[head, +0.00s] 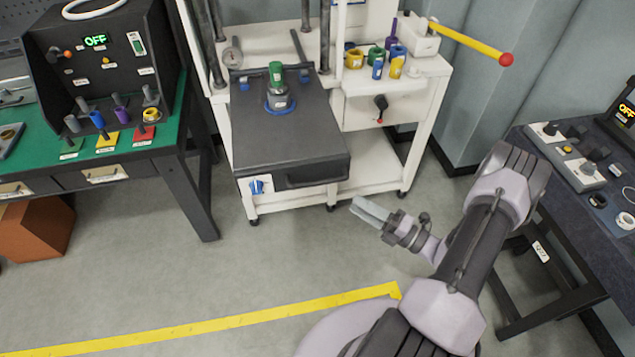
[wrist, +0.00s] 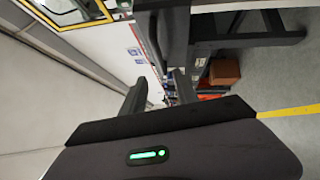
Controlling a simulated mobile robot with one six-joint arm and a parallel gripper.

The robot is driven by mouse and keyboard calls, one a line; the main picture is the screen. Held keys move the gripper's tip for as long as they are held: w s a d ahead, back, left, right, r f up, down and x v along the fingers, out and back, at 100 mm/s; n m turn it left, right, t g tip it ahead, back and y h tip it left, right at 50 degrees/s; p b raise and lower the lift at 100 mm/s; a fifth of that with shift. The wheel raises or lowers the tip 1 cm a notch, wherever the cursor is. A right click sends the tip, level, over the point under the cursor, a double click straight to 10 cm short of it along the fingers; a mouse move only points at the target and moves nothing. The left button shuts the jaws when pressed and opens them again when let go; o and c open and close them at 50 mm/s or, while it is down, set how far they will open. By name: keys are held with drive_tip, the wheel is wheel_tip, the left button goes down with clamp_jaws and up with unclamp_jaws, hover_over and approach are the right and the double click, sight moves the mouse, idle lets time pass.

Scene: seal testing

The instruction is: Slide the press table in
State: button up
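The press table (head: 290,140) is a dark grey slab on the white press stand, pulled out toward the front. A dark bar handle (head: 315,178) runs along its front face, beside a label with a blue mark. On top stands a grey metal fixture with a green cap (head: 276,75) and a blue ring at its base. My gripper (head: 358,209) is in free air just in front and to the right of the handle, apart from it. Its fingers look parted and empty; they also show in the wrist view (wrist: 160,93). The press table cannot be made out in the wrist view.
The white stand (head: 415,125) holds colored cylinders and a yellow lever with a red knob (head: 470,42). A green-topped bench (head: 120,140) stands left, a dark bench (head: 560,180) right. A brown box (head: 40,228) lies at left. The floor in front is clear, with a yellow line (head: 230,318).

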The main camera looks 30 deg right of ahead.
sight(319, 181)
drive_tip(key=b+x, duration=0.2)
drive_tip(key=x, duration=1.1)
drive_tip(key=shift+w+a, duration=0.15)
drive_tip(key=shift+c, duration=0.5)
clamp_jaws()
drive_tip(key=shift+f, duration=0.1)
